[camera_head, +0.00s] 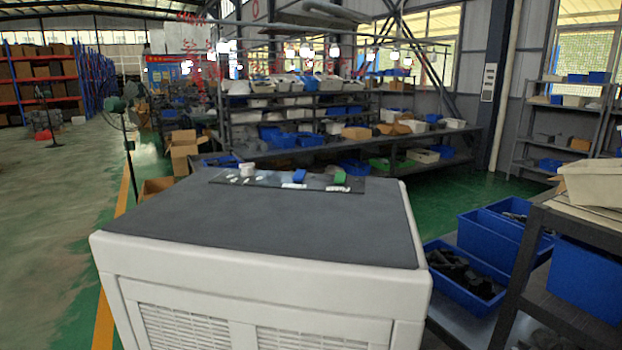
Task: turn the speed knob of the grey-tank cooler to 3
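A large white cooler cabinet (260,278) with a dark grey top (270,222) fills the lower middle of the head view. Its louvred front faces me. A thin dark panel (268,181) lies along the far edge of the top. On the panel are a white round knob-like piece (247,169) at the left, a blue piece (299,175) and a green piece (339,177) at the right, with small white markings. The markings are too small to read, and I cannot tell the knob's setting. No tank colour can be made out. My gripper is not in view.
A dark rack with blue bins (490,238) stands close on the right. A long shelf of parts (400,142) runs behind the cooler. An open cardboard box (184,150) and a stand fan (127,150) are behind left.

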